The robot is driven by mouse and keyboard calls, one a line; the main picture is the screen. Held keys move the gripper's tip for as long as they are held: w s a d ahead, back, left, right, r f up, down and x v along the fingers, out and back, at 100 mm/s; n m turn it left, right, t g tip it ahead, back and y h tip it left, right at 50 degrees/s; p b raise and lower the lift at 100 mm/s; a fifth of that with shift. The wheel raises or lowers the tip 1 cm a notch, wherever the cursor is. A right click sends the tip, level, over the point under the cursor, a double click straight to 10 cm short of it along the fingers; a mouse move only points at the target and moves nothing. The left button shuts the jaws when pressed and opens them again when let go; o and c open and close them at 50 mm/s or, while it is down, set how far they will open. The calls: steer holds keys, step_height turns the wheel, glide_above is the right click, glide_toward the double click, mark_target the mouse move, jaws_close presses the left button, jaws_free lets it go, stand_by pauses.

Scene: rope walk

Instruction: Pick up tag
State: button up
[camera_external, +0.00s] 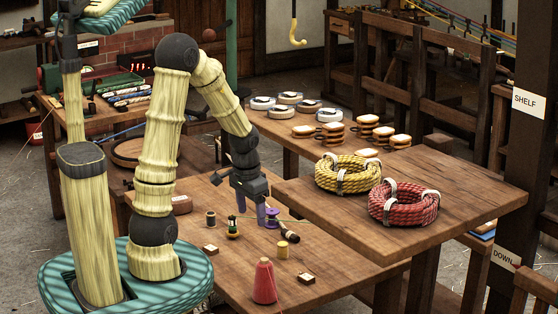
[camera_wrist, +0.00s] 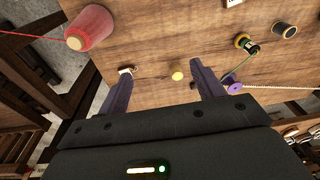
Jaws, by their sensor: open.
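Two small wooden blocks with pale tops lie on the workbench (camera_external: 235,280) and look like tags; I cannot tell which one is meant. One tag (camera_external: 306,278) is near the front right, and in the wrist view it (camera_wrist: 126,71) shows at the tip of the left finger. The other tag (camera_external: 210,249) is further left, and in the wrist view it (camera_wrist: 233,3) is at the top edge. My gripper (camera_external: 264,215) is open and empty above the bench, its fingers (camera_wrist: 162,72) apart.
A raised board (camera_external: 460,185) with yellow (camera_external: 347,174) and red rope coils (camera_external: 403,205) is at right.

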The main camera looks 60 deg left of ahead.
steer(key=s+a+n+p, duration=0.1)
steer(key=a+p, duration=0.1)
steer(key=a, duration=0.7)
steer(key=s+a+n+g+p, duration=0.1)
steer(key=s+a+p, duration=0.1)
steer(key=a, duration=0.7)
steer(key=shift+s+a+h, duration=0.2)
steer(key=shift+s+h, duration=0.05)
steer(key=shift+h, duration=0.15)
steer(key=b, duration=0.1)
glide_above(210, 247)
step_height(210, 247, down, 12)
steer(key=shift+a+f, duration=0.1)
step_height(210, 247, down, 5)
steer(key=shift+f+b, duration=0.1)
steer(key=shift+b, duration=0.25)
